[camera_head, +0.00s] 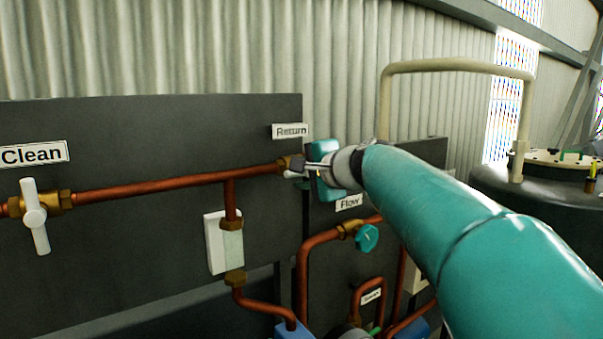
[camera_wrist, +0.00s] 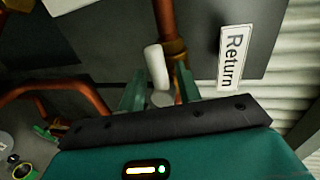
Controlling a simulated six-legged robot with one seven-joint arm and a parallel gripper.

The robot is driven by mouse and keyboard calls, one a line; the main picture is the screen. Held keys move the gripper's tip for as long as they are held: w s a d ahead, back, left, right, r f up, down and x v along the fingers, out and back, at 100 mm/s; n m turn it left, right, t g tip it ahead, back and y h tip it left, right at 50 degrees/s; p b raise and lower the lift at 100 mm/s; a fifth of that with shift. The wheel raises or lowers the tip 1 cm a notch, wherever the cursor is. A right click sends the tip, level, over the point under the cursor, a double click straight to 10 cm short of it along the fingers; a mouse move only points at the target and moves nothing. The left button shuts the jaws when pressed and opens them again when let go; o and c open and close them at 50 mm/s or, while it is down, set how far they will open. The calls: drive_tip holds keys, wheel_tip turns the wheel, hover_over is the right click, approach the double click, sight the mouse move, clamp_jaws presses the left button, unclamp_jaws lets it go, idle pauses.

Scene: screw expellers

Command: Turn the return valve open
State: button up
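The return valve is at the right end of the upper copper pipe, just below the "Return" label (camera_head: 290,130). In the wrist view its white handle (camera_wrist: 157,67) stands in front of a brass fitting, with the "Return" label (camera_wrist: 233,58) to its right. My gripper (camera_wrist: 160,82) is at the valve, its two teal fingers spread on either side of the handle, with gaps visible between fingers and handle. In the head view my gripper (camera_head: 308,170) partly hides the valve. Whether either finger touches the handle cannot be told.
A white-handled valve (camera_head: 35,216) sits under the "Clean" label (camera_head: 33,154) at left. A teal-knobbed valve (camera_head: 367,238) is below the "Flow" label (camera_head: 349,202). Copper pipes run close below my gripper. A dark tank (camera_head: 545,205) stands at right.

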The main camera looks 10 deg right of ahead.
drive_tip(key=shift+s+r, duration=0.1)
drive_tip(key=shift+s, duration=0.05)
drive_tip(key=v, duration=1.3)
drive_tip(key=shift+s+r, duration=0.15)
drive_tip(key=shift+s, duration=0.2)
drive_tip(key=shift+d, duration=0.1)
